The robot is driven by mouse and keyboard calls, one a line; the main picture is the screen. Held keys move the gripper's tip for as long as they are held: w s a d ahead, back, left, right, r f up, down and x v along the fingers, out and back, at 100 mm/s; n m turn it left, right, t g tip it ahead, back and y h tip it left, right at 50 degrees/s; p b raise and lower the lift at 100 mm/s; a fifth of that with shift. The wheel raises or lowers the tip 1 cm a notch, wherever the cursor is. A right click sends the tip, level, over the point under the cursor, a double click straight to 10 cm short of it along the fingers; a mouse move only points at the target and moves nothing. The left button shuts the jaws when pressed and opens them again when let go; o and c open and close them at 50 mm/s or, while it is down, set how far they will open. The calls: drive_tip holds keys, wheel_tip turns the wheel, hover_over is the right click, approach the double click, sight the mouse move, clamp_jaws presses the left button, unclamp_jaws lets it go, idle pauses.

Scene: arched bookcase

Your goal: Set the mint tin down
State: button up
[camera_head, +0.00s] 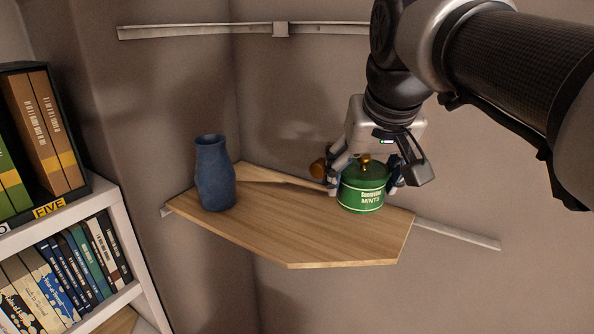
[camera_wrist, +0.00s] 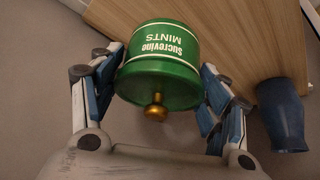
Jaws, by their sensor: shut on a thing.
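The mint tin (camera_head: 362,198) is a round green tin with white lettering and a gold knob on its lid. It is upright over the right part of the wooden corner shelf (camera_head: 290,235). My gripper (camera_head: 363,186) comes from above and is shut on the tin, one finger on each side. The wrist view shows the tin (camera_wrist: 160,62) between both fingers, with its knob toward my palm. I cannot tell whether the tin's base touches the shelf.
A blue vase (camera_head: 214,175) stands on the left part of the shelf, apart from the tin. The shelf's middle is clear. A white bookcase (camera_head: 125,235) with books is at the left. A metal rail (camera_head: 200,31) runs along the wall above.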

sight(361, 206)
drive_tip(key=shift+s+f, duration=0.15)
drive_tip(key=shift+f, duration=0.35)
drive_tip(key=shift+s+f, duration=0.15)
drive_tip(key=shift+s, duration=0.1)
drive_tip(key=f, duration=0.4)
drive_tip(key=shift+w, duration=0.25)
drive_tip(key=shift+s+r, duration=0.1)
drive_tip(key=shift+s, duration=0.05)
drive_tip(key=shift+b, duration=0.3)
drive_tip(key=o, duration=1.1)
